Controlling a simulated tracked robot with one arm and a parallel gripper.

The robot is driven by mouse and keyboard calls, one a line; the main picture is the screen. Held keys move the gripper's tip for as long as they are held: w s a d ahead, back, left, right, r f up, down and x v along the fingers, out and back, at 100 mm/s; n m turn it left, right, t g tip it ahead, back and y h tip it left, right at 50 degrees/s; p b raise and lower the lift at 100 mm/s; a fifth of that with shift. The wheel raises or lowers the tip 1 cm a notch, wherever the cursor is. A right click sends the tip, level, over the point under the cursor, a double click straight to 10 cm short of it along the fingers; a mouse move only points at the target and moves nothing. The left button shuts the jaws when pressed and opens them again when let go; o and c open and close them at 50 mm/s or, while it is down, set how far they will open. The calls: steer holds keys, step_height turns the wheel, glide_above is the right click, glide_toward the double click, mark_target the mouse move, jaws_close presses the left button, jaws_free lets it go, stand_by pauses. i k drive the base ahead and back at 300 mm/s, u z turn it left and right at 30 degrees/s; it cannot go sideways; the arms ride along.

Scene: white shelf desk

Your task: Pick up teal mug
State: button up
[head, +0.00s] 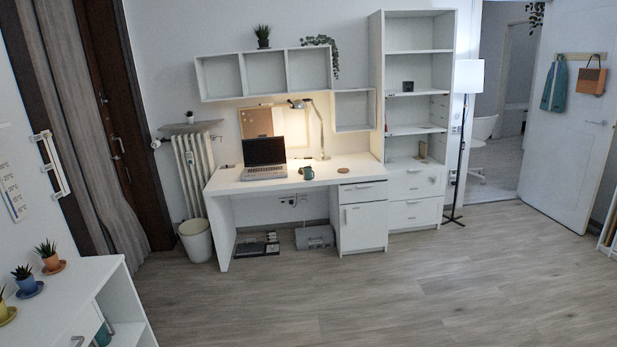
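A small teal mug (308,173) stands on the white desk (225,182), to the right of an open laptop (264,158) and near the base of a desk lamp (318,130). It is far across the room and small in the head view. A round brown coaster (343,170) lies on the desk to the right of the mug. My gripper does not show in the head view.
Open wooden floor (350,295) lies before the desk. A white cabinet (75,285) with potted plants stands at lower left. A white bin (196,240) stands left of the desk. A tall shelf (414,70) and floor lamp (467,78) stand right of it.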

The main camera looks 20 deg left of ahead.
mark_target(307, 171)
steer(key=u, duration=0.45)
steer(key=i, duration=1.55)
steer(key=u, duration=0.7)
steer(key=i, duration=2.6)
steer(key=z, duration=0.65)
steer(key=i, duration=1.3)
steer(key=z, duration=0.65)
steer(key=i, duration=0.6)
steer(key=z, duration=0.25)
